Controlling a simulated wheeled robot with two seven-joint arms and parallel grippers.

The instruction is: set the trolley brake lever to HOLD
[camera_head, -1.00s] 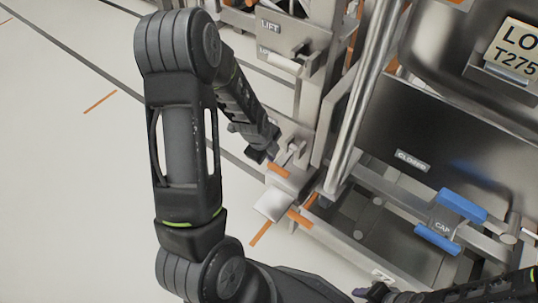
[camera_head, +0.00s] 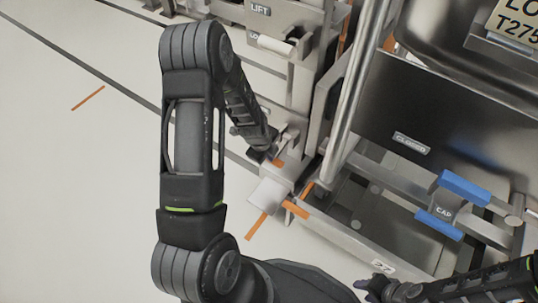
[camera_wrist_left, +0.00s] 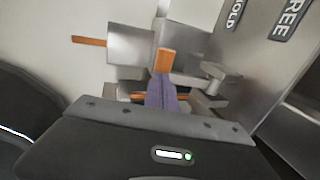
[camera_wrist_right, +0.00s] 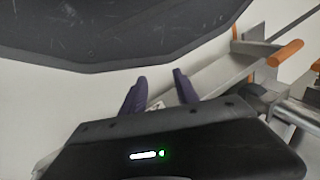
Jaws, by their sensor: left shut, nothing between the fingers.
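The label HOLD (camera_wrist_left: 234,14) and the label FREE (camera_wrist_left: 292,18) show at the upper right of the left wrist view. Below them is a grey metal bracket with a round-ended arm (camera_wrist_left: 218,74). An orange-tipped piece (camera_wrist_left: 166,60) stands just beyond my left fingertips. I cannot tell which of these parts is the brake lever, or its setting. My left gripper (camera_wrist_left: 160,88) is shut and empty, close to these parts; in the head view it is low by the trolley corner (camera_head: 264,152). My right gripper (camera_wrist_right: 160,82) is open and empty, away from the brake.
A silver plate (camera_head: 267,195) and orange bars (camera_head: 295,209) lie by the trolley's lower corner. An upright steel post (camera_head: 350,95), a CLOSED panel (camera_head: 411,142) and a blue-ended CAP part (camera_head: 444,211) stand to the right. Open floor (camera_head: 80,160) is at left.

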